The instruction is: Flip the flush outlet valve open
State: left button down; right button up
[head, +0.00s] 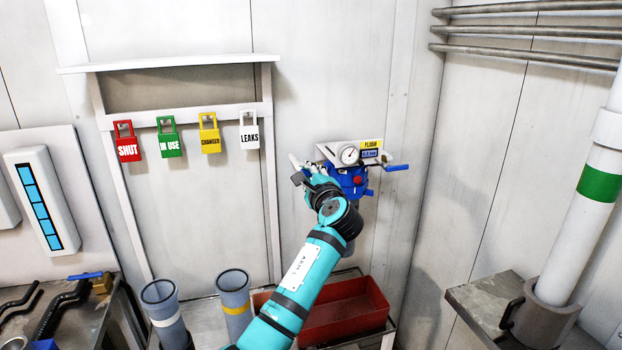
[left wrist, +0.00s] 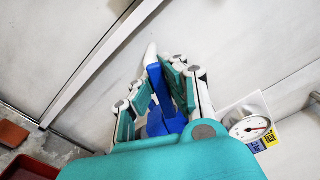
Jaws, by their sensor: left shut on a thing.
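The flush unit is a white panel (head: 332,152) with a round gauge (head: 349,155), a yellow FLUSH label and a blue body with a red button below. It also shows in the left wrist view, with its gauge (left wrist: 250,128) at the right. My left gripper (head: 303,170) is at the unit's left side. In the left wrist view its fingers (left wrist: 160,88) are closed around a blue handle (left wrist: 157,118). The arm hides most of that handle in the head view. A second blue handle (head: 398,167) points right from the unit, apart from the gripper.
A rack holds red (head: 127,146), green (head: 169,142), yellow (head: 210,138) and white (head: 249,135) tags. A red tray (head: 345,310) and grey tubes (head: 235,295) stand below. A white pipe (head: 597,190) rises at right.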

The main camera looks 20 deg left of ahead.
pick_arm(q)
notch_tip(320, 180, down, 2)
jog(key=n+b, duration=0.3)
jog(key=n, duration=0.1)
jog(key=shift+s+a+n, duration=0.1)
jog(key=shift+n, duration=0.2)
jog(key=shift+b, duration=0.35)
jog(key=c, duration=1.3)
grip_release()
jog(key=v, duration=1.2)
jog(key=shift+r, duration=0.1)
